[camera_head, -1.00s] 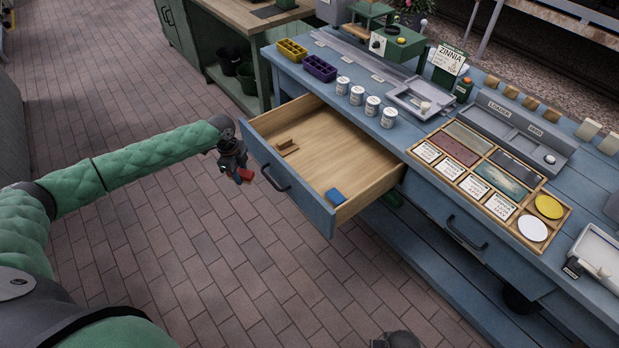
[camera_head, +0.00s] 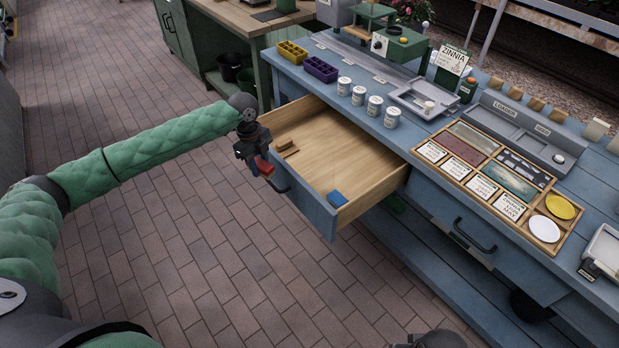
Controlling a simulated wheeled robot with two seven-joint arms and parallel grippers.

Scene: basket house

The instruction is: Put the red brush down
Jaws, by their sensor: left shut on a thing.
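The red brush (camera_head: 263,166) is a small red block held in my left gripper (camera_head: 258,161). The gripper is shut on it at the left end of the open drawer, in front of or just over the drawer's front panel; I cannot tell which. The open drawer (camera_head: 350,160) has a light wood inside and a blue front. My right gripper is not clearly seen; only a dark part of mine shows at the bottom edge.
The blue bench (camera_head: 420,150) carries white tins (camera_head: 375,105), yellow (camera_head: 292,52) and purple (camera_head: 320,69) trays, and a wooden sample tray (camera_head: 545,228). The drawer's middle is clear. Brick floor (camera_head: 190,240) lies open in front.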

